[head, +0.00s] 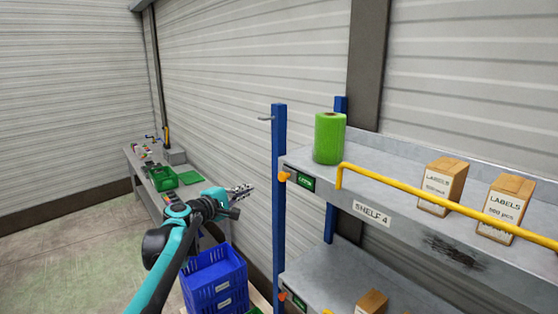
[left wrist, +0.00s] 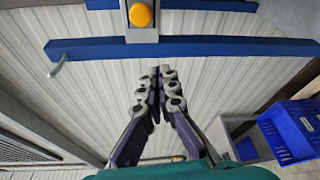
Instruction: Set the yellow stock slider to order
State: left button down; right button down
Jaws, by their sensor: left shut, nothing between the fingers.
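A yellow-orange slider knob (head: 283,177) sits at the left end of the upper shelf's front edge. Beside it is a dark plate with a green label (head: 304,182), too small to read. In the left wrist view a yellow knob (left wrist: 140,14) shows at the top, on a grey metal plate, beyond the blue post (left wrist: 190,48). My left gripper (head: 246,190) is shut and empty. It is left of the blue post in the head view, apart from the knob. Its closed fingertips (left wrist: 160,72) point toward the post in the left wrist view. My right gripper is out of view.
A yellow rail (head: 430,200) runs along the upper shelf, with a green roll (head: 329,138) and label boxes (head: 442,184) behind it. Another orange knob (head: 283,296) is on the lower shelf. Blue crates (head: 215,280) stand below my left gripper. A hook (head: 265,118) sticks out from the post.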

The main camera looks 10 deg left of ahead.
aim_at(295, 182)
pick_arm(q)
jog(key=shift+w+a+r, duration=0.2)
jog(key=shift+w+r, duration=0.2)
jog(key=shift+r, duration=0.1)
jog(key=shift+s+d, duration=0.1)
jog(key=r+p+x, duration=0.1)
jog(key=p+x, duration=0.1)
jog(key=x, duration=0.7)
jog(key=s+d, duration=0.2)
jog(key=d, duration=0.1)
jog(key=s+d, duration=0.2)
jog(key=d, duration=0.1)
jog(key=s+d, duration=0.2)
jog(key=d, duration=0.1)
